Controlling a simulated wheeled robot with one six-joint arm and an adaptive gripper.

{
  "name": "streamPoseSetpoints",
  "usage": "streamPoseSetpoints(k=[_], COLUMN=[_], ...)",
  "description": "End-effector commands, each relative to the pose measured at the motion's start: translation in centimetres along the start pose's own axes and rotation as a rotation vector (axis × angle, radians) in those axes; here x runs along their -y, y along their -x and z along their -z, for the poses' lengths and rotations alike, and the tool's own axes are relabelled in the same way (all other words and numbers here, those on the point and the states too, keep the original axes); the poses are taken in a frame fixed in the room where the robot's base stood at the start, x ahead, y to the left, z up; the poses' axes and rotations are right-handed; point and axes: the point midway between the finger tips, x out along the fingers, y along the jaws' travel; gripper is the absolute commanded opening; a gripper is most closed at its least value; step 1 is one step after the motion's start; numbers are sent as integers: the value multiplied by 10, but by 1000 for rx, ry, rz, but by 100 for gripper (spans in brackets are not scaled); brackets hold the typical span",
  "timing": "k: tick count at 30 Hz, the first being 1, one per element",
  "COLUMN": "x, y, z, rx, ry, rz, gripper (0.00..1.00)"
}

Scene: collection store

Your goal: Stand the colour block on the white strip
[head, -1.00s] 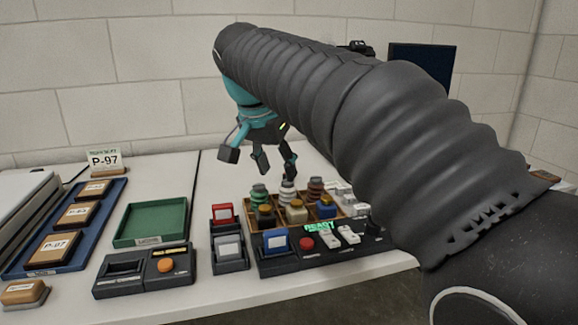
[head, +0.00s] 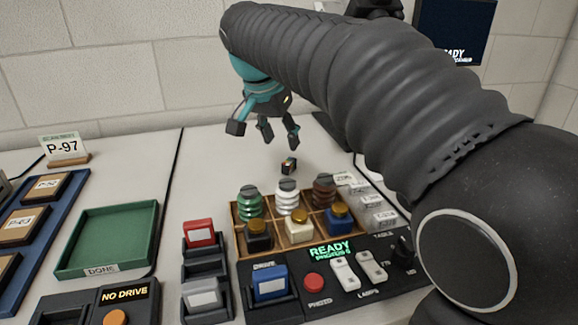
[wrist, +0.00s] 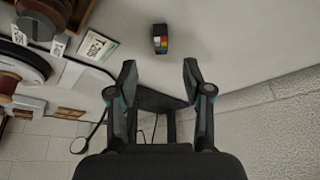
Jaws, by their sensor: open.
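The colour block (head: 289,166) is a small dark block with coloured patches on one face. It stands on the white table behind the wooden tray. In the wrist view the block (wrist: 160,39) shows beyond the gap between my fingertips. My gripper (head: 264,130) is open and empty, above and a little left of the block in the head view. Its spread fingers also show in the wrist view (wrist: 159,75), apart from the block. I cannot clearly make out a white strip in either view.
A wooden compartment tray (head: 240,240) holds several coils and knobbed blocks. A control panel (head: 325,300) is in front of it, with white labelled pieces (head: 366,197) at its right. A green tray (head: 107,240) is on the left. Table around the block looks clear.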

Motion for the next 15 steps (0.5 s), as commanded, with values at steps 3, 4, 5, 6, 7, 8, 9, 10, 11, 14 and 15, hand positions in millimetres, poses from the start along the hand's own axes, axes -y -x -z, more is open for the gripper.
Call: streamPoseSetpoints(k=[3,4,5,6,7,8,9,10,11,14,15], x=[0,0,0,0,0,0,0,0,0,0,1], y=[-19,-22,-25,-28,-29,-30,-32,-34,-36,-48,-54], z=[0,0,0,0,0,0,0,0,0,2,2], rx=[1,1,1,1,0,0,0,1,1,2,2], ry=[0,0,0,0,0,0,0,0,0,0,0], rz=[-2,-2,-2,-1,-1,0,-1,-1,-1,-3,-4], gripper=[50,50,50,50,50,50,50,50,50,50,50])
